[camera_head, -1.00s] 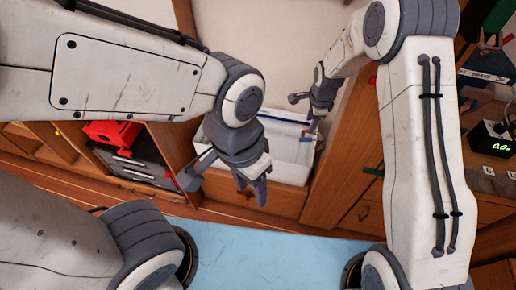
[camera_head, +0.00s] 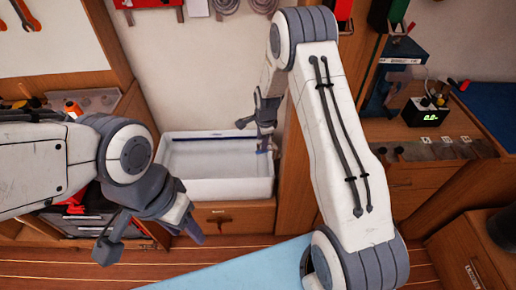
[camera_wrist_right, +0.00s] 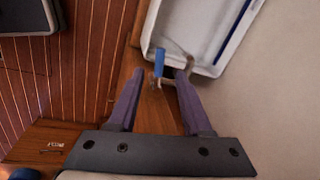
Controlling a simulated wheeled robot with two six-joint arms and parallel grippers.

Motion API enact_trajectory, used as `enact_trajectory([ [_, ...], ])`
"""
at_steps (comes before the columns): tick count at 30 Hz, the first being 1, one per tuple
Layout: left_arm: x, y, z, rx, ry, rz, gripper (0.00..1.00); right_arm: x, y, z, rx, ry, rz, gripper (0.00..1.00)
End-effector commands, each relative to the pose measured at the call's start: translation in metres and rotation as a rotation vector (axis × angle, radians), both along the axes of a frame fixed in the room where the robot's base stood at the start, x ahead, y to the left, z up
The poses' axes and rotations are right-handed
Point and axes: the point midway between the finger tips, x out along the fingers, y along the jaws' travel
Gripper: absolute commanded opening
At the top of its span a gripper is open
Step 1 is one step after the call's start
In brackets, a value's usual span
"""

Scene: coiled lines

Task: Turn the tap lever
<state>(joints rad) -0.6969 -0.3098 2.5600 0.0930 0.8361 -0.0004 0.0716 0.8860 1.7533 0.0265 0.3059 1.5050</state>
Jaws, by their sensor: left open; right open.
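A white basin (camera_head: 218,188) stands against the back wall on a wooden cabinet. In the right wrist view, the tap lever (camera_wrist_right: 159,62) is a small blue handle beside the basin (camera_wrist_right: 148,30), on a metal tap (camera_wrist_right: 177,52). My right gripper (camera_head: 256,132) is at the basin's right end. It is open, with the blue lever just beyond and between its fingertips in the wrist view (camera_wrist_right: 158,80); I cannot tell whether they touch. In the head view the tap is mostly hidden by that gripper. My left gripper (camera_head: 150,240) is open and empty, in front of the basin's left side.
A wooden panel (camera_head: 294,170) stands right of the basin, close to my right arm. A light blue surface (camera_head: 245,268) lies in front. A small black meter (camera_head: 425,113) is on the right bench. Hand tools (camera_head: 20,15) hang at upper left. The wooden floor before the basin is partly clear.

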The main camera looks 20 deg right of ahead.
Motion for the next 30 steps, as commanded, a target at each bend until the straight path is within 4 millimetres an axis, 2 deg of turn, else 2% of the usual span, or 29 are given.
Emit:
enact_trajectory([
  [3, 0.0, 0.0, 0.006, 0.0, 0.0, 0.0, 0.5, 0.003, -0.001, -0.022, 0.0, 0.004, -0.001, 0.49],
  [9, 0.0, 0.0, 0.01, 0.0, 0.0, 0.0, 0.5, 0.009, -0.001, -0.048, 0.0, 0.002, -0.001, 0.49],
  [13, 0.0, 0.0, 0.011, 0.0, 0.0, 0.0, 0.5, 0.01, -0.002, -0.056, 0.0, 0.001, -0.002, 0.49],
  [21, 0.0, 0.0, 0.01, 0.0, 0.0, 0.0, 0.5, 0.011, -0.002, -0.057, 0.0, 0.0, -0.002, 0.49],
  [22, 0.0, 0.0, 0.01, 0.0, 0.0, 0.0, 0.5, 0.011, -0.002, -0.057, 0.0, 0.0, -0.002, 0.46],
  [25, 0.0, 0.0, 0.01, 0.0, 0.0, 0.0, 0.5, 0.011, -0.002, -0.057, 0.0, 0.0, -0.002, 0.07],
  [26, 0.0, 0.0, 0.01, 0.0, 0.0, 0.0, 0.5, 0.011, -0.002, -0.057, 0.0, 0.0, -0.002, 0.0],
  [30, 0.0, 0.0, 0.01, 0.0, 0.0, 0.0, 0.5, 0.011, -0.002, -0.057, 0.0, 0.0, -0.002, 0.0],
])
